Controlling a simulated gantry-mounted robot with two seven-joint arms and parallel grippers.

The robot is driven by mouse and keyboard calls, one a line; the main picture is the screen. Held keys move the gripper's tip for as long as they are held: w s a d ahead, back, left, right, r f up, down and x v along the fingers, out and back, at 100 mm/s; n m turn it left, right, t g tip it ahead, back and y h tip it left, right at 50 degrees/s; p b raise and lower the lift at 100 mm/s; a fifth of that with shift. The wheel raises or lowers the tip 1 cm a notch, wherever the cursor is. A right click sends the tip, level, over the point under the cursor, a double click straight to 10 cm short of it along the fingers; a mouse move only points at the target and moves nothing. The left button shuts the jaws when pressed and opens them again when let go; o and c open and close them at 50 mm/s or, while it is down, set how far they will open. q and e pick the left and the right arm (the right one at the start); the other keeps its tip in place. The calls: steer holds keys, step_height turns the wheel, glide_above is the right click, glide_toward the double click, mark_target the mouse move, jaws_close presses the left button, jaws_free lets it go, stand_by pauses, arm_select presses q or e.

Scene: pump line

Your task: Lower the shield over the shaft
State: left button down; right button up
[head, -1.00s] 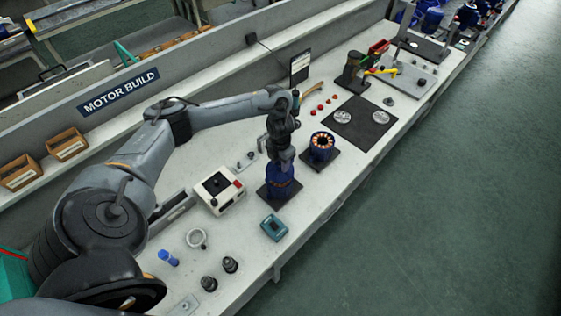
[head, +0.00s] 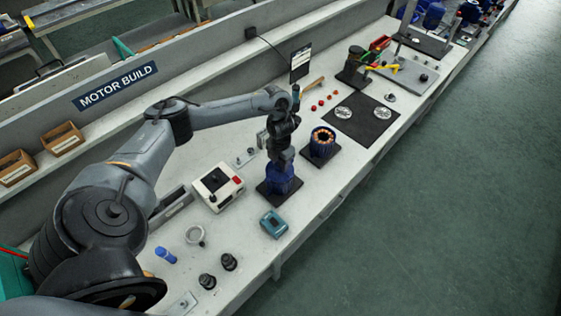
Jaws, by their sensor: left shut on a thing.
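A blue motor body (head: 279,181) stands upright on a dark square base plate at the middle of the bench. My left gripper (head: 282,160) comes down from above, directly over this body, pointing downward. It is shut on the shield, which is small and mostly hidden by the fingers; its outline blends into the dark blue top of the motor body. The shaft is hidden beneath the gripper. I cannot tell whether the shield touches the motor body. My right gripper is not in view.
Another blue motor body with copper windings (head: 322,141) stands close behind, to the right. A white box with a red button (head: 219,187) is to the left, a teal device (head: 273,224) in front. A dark mat (head: 365,122) holds two metal discs. The bench's front edge is near.

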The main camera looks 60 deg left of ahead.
arm_select(q)
steer(key=shift+f, duration=0.2)
steer(key=shift+c, duration=1.6)
jaws_free()
steer(key=shift+r, duration=0.1)
step_height(320, 180, up, 12)
steer(key=p, duration=0.9)
steer(key=shift+f, duration=0.2)
